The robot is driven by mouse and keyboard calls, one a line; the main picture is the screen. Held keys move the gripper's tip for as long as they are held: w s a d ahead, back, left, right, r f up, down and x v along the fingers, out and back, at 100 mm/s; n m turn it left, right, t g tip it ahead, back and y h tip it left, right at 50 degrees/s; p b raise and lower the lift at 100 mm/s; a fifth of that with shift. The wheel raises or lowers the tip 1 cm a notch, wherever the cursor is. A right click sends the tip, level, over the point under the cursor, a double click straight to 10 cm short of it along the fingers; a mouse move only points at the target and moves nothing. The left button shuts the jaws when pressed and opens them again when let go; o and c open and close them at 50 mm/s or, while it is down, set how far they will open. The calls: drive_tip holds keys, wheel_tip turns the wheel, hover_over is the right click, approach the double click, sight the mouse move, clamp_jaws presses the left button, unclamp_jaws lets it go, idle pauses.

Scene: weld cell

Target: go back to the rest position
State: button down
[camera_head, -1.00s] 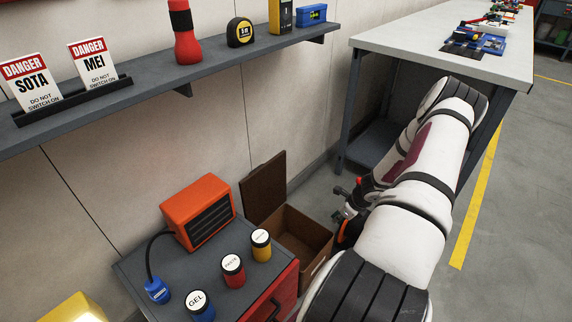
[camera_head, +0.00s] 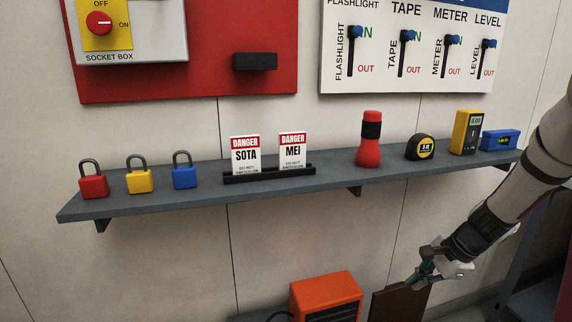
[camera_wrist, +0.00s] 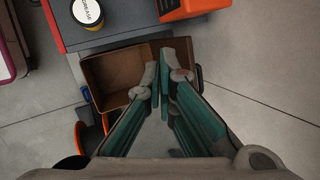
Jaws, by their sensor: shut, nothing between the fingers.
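My gripper (camera_head: 413,284) is at the lower right of the head view, below the right part of the wall shelf, pointing down and to the left. In the wrist view my gripper (camera_wrist: 163,80) has its fingertips together with nothing between them. It is above an open brown box (camera_wrist: 112,72), and the fingers hide part of that box. In the head view the tip is in front of the box's brown lid (camera_head: 395,303). My arm comes in from the right edge.
The wall shelf (camera_head: 205,187) carries padlocks, danger tags, a flashlight (camera_head: 369,140), tape (camera_head: 420,148), a meter (camera_head: 466,132) and a level (camera_head: 500,140). An orange heater-like box (camera_head: 325,297) stands below. A cable reel (camera_wrist: 90,135) lies near the brown box.

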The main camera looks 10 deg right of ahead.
drive_tip(key=s+a+r+n+g, duration=0.1)
drive_tip(key=s+a+r+n, duration=0.4)
drive_tip(key=a+r, duration=0.3)
drive_tip(key=s+a+r+n+g, duration=0.1)
drive_tip(key=s+a+r+n, duration=0.5)
drive_tip(key=a, duration=0.4)
drive_tip(key=s+a+r+n+g+h, duration=0.1)
drive_tip(key=s+a+r+n, duration=0.15)
drive_tip(key=s, duration=0.35)
drive_tip(key=s+a+r+n+h, duration=0.1)
drive_tip(key=s+n, duration=0.2)
drive_tip(key=s, duration=0.4)
drive_tip(key=s+a+r+n+g+h, duration=0.1)
drive_tip(key=s+a+n, duration=0.15)
drive_tip(key=s, duration=0.35)
wheel_tip(320, 180, up, 24)
drive_tip(key=t+p, duration=0.4)
drive_tip(key=p, duration=1.8)
drive_tip(key=shift+d+f, duration=0.15)
drive_tip(key=shift+d, duration=0.15)
